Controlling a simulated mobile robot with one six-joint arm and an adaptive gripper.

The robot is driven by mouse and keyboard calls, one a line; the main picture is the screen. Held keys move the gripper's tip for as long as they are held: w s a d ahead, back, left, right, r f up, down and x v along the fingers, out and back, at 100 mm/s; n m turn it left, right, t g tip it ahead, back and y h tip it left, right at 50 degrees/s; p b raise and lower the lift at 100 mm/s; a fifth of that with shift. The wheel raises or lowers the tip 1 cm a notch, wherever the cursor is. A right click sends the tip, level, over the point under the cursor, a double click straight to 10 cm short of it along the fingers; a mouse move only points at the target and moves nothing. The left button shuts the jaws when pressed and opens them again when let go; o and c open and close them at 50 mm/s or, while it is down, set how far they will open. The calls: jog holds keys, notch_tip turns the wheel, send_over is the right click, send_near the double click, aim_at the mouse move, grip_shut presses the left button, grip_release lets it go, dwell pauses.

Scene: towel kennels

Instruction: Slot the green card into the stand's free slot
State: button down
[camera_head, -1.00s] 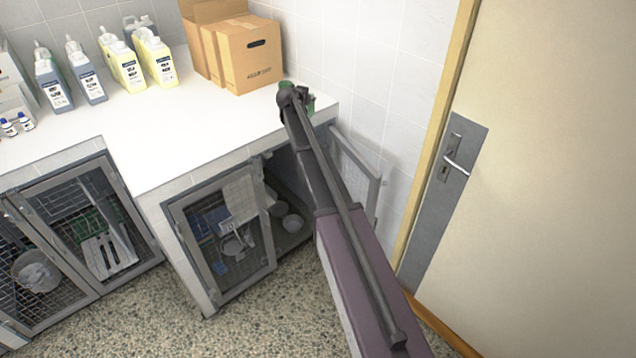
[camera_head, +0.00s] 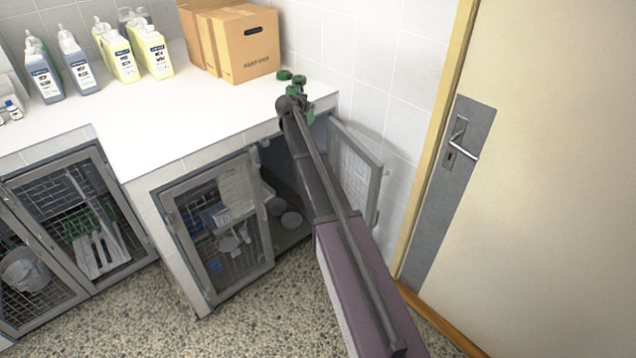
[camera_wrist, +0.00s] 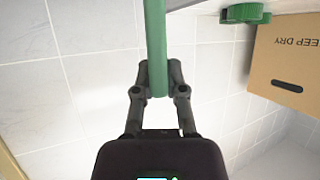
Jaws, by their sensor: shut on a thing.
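The green card (camera_wrist: 156,45) is a narrow upright green strip in the wrist view, seen nearly edge-on. My gripper (camera_wrist: 158,80) is shut on its lower end; its upper end runs out of the picture. In the head view a green piece (camera_head: 310,114) shows beside my arm's end at the counter corner; I cannot tell for sure that it is the card. Small round green pieces (camera_head: 284,75) stand on the counter just beyond. A green rounded object (camera_wrist: 245,13) by the box in the wrist view may be the same thing. No free slot can be made out.
The white counter (camera_head: 200,110) carries cardboard boxes (camera_head: 238,45) and several bottles (camera_head: 122,52) at the back. Below, an open mesh kennel door (camera_head: 354,170) stands beside my arm. A tiled wall (camera_head: 385,60) and a room door (camera_head: 540,180) lie to the right.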

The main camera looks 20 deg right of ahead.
notch_tip(320, 180, down, 42)
jog(key=n+b, duration=0.1)
jog(key=b, duration=3.9)
jog(key=s+d+n+t+y+b, duration=0.1)
jog(key=s+d+n+t+y, duration=0.2)
jog(key=d+n+y, duration=0.3)
jog(key=shift+s+f+n+t+y, duration=0.3)
jog(key=shift+s+f+n+y, duration=0.25)
jog(key=shift+y, duration=0.65)
jog(key=shift+d+r+n, duration=0.15)
jog(key=shift+n, duration=0.1)
